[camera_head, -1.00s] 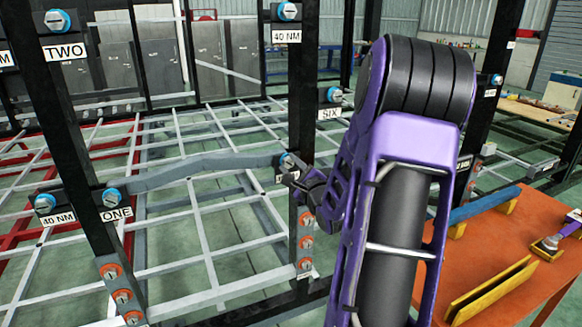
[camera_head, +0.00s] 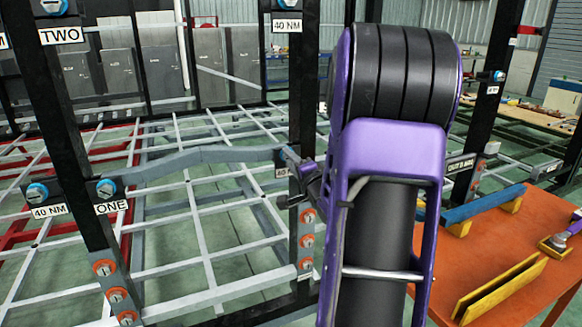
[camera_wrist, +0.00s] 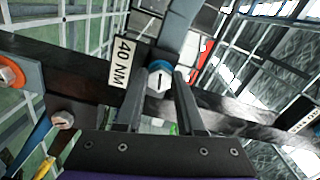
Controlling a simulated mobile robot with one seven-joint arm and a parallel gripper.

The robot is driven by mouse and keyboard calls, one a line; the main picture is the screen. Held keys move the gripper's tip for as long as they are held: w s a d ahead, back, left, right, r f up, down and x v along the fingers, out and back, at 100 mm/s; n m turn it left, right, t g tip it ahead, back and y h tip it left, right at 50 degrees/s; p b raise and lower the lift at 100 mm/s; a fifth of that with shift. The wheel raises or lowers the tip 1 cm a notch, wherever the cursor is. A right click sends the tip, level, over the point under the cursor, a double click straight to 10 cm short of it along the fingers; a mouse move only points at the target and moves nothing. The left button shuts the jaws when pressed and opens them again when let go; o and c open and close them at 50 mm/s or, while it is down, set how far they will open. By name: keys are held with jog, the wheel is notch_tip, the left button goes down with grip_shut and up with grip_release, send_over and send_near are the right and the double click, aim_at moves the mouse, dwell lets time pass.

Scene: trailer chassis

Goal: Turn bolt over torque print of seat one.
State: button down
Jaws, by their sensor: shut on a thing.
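My gripper (camera_wrist: 160,76) has its two fingers on either side of a bolt head (camera_wrist: 159,79) with a dark line across it and a blue ring behind, and is shut on it. A white 40 NM print (camera_wrist: 122,62) sits just left of this bolt in the wrist view. In the head view my gripper (camera_head: 291,163) is at the right post, at the right end of a grey bar (camera_head: 205,154); it hides the bolt there. The ONE label (camera_head: 111,207) is on the left post, below a blue-ringed bolt (camera_head: 105,188).
Another blue-ringed bolt (camera_head: 38,193) with a 40 NM print (camera_head: 48,211) is left of ONE. Orange-ringed bolts (camera_head: 307,240) line the right post below my gripper. An orange table (camera_head: 490,255) with yellow and blue parts stands at right. My arm hides part of the frame.

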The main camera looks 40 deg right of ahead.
jog(key=shift+d+n+b, duration=0.2)
jog(key=shift+n+b, duration=0.6)
jog(key=shift+n, duration=5.45)
jog(key=shift+d+n+b, duration=0.2)
jog(key=shift+n+b, duration=0.55)
jog(key=shift+n, duration=5.5)
jog(key=c, duration=0.6)
grip_release()
jog(key=shift+d, duration=0.1)
jog(key=shift+o, duration=0.4)
jog(key=shift+s+f, duration=0.1)
jog(key=shift+f, duration=0.05)
